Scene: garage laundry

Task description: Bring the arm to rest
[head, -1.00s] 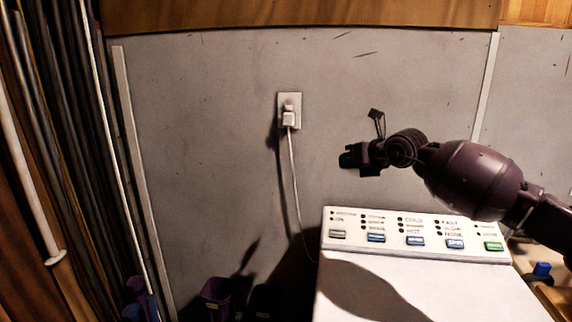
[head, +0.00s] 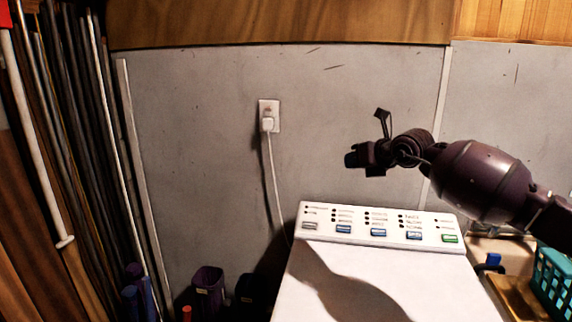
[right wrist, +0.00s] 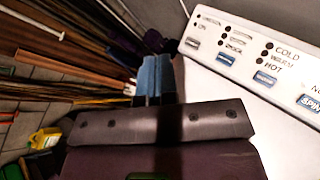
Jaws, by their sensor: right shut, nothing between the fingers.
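My right arm comes in from the right in the head view, held above the washer. Its gripper (head: 353,158) is shut and empty, pointing left in front of the grey wall. In the right wrist view the shut blue fingers (right wrist: 153,80) show beside the washer's left edge, touching nothing that I can see. The white washer (head: 340,285) stands below the arm, with a control panel (head: 378,229) of blue, grey and green buttons. The panel also shows at the upper right of the right wrist view (right wrist: 260,60). My left gripper is not in view.
A white plug sits in the wall outlet (head: 269,115), its cord hanging down behind the washer. Long poles and boards (head: 75,150) lean at the left. Dark bins (head: 208,290) stand left of the washer. A teal basket (head: 553,278) is at the right edge.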

